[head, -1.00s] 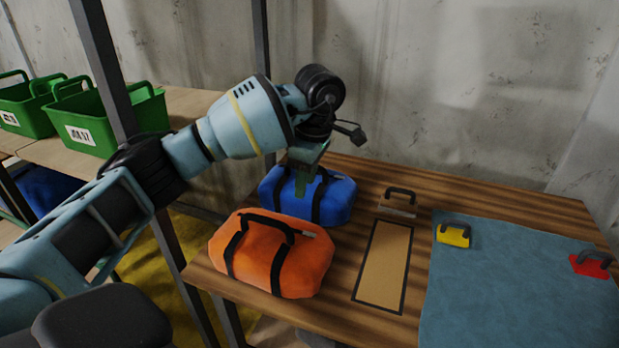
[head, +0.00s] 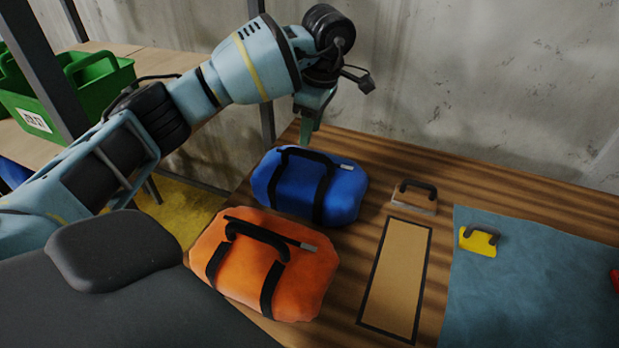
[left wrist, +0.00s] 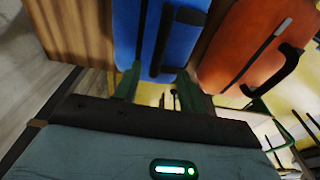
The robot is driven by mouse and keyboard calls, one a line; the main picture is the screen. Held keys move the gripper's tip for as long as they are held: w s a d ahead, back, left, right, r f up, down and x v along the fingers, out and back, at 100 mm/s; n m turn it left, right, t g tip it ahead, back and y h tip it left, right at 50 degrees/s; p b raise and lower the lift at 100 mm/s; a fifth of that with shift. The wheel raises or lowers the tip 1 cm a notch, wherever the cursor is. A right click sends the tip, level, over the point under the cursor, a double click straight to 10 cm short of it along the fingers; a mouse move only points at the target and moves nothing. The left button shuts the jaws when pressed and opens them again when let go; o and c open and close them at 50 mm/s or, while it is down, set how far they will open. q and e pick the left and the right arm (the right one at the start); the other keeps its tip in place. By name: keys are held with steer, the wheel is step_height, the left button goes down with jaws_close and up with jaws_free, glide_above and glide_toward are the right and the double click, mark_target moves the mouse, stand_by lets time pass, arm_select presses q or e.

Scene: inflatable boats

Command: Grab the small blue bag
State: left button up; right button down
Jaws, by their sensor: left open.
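The small blue bag (head: 288,187) with black straps and a black handle lies on the wooden table, behind the orange bag (head: 235,262). My left gripper (head: 309,132), with green fingers, is open and empty, pointing down above the back edge of the blue bag. In the left wrist view my open fingers (left wrist: 160,82) point toward the blue bag (left wrist: 181,42), whose dark handle shows ahead of them. The orange bag (left wrist: 236,48) shows to the right there. No contact between fingers and blue bag is clear. My right gripper is not in view.
A black-framed tan rectangle (head: 396,280) and a tan block with a black handle (head: 414,203) are right of the bags. A blue mat (head: 520,290) bears a yellow handled tool (head: 478,242). Green baskets (head: 100,85) stand at left. A dark post (head: 262,70) rises behind my arm.

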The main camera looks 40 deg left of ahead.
mark_target(307, 151)
arm_select(q)
steer(key=shift+a+f, duration=0.2)
steer(key=shift+f, duration=1.05)
steer(key=shift+a+f, duration=0.15)
steer(key=shift+f, duration=1.1)
steer(key=shift+a+f, duration=0.2)
steer(key=shift+f, duration=1.05)
steer(key=shift+f, duration=0.25)
jaws_close()
steer(key=shift+r, duration=0.2)
